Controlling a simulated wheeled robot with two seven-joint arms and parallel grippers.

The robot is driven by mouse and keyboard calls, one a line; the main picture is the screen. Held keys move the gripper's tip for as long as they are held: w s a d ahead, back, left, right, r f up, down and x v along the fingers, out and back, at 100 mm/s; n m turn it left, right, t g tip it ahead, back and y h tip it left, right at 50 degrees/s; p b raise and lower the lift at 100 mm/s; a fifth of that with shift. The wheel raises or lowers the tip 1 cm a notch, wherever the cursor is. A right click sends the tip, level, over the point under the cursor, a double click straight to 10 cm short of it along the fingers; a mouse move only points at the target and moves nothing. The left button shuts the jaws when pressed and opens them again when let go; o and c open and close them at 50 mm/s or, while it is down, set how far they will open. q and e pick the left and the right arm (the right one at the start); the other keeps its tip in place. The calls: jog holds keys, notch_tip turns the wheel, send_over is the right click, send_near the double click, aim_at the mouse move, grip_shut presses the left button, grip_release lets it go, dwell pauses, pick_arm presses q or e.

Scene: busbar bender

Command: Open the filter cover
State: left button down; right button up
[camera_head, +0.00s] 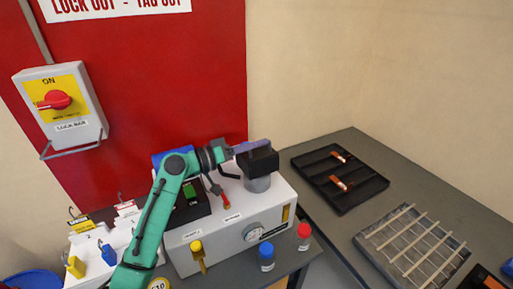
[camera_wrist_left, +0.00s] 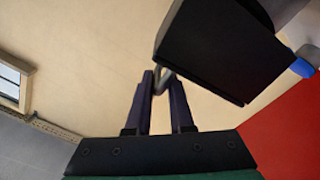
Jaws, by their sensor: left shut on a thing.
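The black filter cover (camera_head: 259,163) sits over a grey cylinder (camera_head: 258,184) on top of the white bender machine (camera_head: 230,236). In the left wrist view the cover (camera_wrist_left: 222,50) is a large dark block with a thin metal handle (camera_wrist_left: 161,81). My left gripper (camera_head: 262,144) reaches over the machine to the top of the cover. Its purple fingers are shut on the handle, as the left wrist view shows (camera_wrist_left: 161,88). Whether the cover is lifted off its seat is hard to tell. My right gripper is out of view.
Blue (camera_head: 266,257) and red-capped (camera_head: 304,236) bottles stand in front. A black tray (camera_head: 338,179) and slatted rack (camera_head: 411,247) lie right. A lockout switch (camera_head: 61,105) hangs left.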

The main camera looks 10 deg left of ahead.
pick_arm(q)
jog(key=w+r+n, duration=0.1)
jog(key=w+a+n, duration=0.1)
jog(key=shift+w+a+r+n, duration=0.1)
jog(key=shift+a+r+n, duration=0.2)
jog(key=shift+r+n, duration=0.1)
jog(key=shift+w+a+r+n, duration=0.1)
jog(key=shift+w+a+n, duration=0.3)
jog(key=shift+w+n, duration=0.25)
jog(key=shift+w+a+r+n, duration=0.1)
jog(key=shift+w+a+n, duration=0.35)
jog(key=shift+n, duration=0.3)
jog(key=c, duration=1)
grip_release()
jog(key=shift+o, duration=0.4)
jog(key=shift+s+d, duration=0.15)
jog(key=shift+d, duration=0.05)
jog(key=shift+a, duration=0.1)
jog(key=b+v, duration=0.5)
jog(key=v, duration=0.9)
